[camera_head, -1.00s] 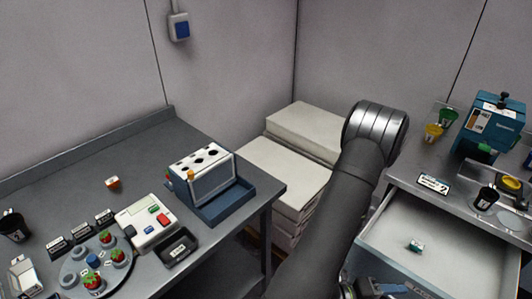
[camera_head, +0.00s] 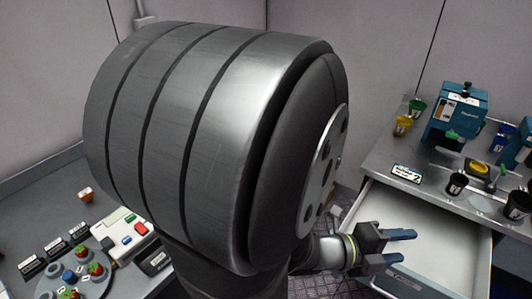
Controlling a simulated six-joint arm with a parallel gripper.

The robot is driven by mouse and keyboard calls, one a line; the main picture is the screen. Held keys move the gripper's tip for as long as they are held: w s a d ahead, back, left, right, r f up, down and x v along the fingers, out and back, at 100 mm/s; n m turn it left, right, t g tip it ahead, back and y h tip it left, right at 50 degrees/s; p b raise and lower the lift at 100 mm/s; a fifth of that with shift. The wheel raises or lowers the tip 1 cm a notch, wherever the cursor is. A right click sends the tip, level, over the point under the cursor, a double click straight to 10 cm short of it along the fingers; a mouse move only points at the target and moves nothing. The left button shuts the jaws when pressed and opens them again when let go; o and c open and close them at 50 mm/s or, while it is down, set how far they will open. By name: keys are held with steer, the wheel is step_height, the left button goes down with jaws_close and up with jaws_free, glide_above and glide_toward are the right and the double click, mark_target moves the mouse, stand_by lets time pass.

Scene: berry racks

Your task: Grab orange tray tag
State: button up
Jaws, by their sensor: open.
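A small orange item with a pale top (camera_head: 86,194) stands on the left table. It is too small to tell whether it is the orange tray tag, and no other clear candidate shows. My gripper (camera_head: 408,247) is over the near left part of the open drawer (camera_head: 440,225) at the right, far from the orange item. Its two blue fingers are apart, pointing right, with nothing visible between them. My large grey arm link covers the middle of the view and much of the left table.
The left table holds a white control box (camera_head: 128,236) and a round grey plate (camera_head: 75,283) with strawberries. On the right counter stand a blue machine (camera_head: 455,118), coloured cups and a sign plate (camera_head: 406,173). The right part of the drawer looks empty.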

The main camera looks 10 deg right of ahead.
step_height(320, 180, up, 10)
steer(key=w+a+r+n+t+y, duration=0.1)
steer(key=w+r+n+t+y, duration=0.3)
steer(key=w, duration=0.7)
steer(key=w+a+r+n+t+h, duration=0.1)
steer(key=w+t, duration=0.4)
steer(key=w, duration=0.7)
steer(key=w+a+r+n+t+y, duration=0.25)
steer(key=w+a+n+y, duration=0.35)
steer(key=w+a, duration=0.75)
steer(key=w+a+r+n+t+y, duration=0.3)
steer(key=w+a+y, duration=0.4)
steer(key=w+a, duration=0.6)
steer(key=w+a+f+n+g+y, duration=0.2)
steer(key=w+a+n+g+y, duration=0.15)
steer(key=a, duration=1.15)
steer(key=w+a+f+n+g+y, duration=0.25)
steer(key=a+n+g, duration=0.2)
steer(key=a, duration=1.05)
steer(key=n+g+h, duration=0.3)
steer(key=g+h, duration=0.3)
glide_above(85, 193)
step_height(85, 193, down, 7)
step_height(85, 193, down, 21)
steer(key=shift+w+f, duration=0.1)
steer(key=shift+f, duration=0.1)
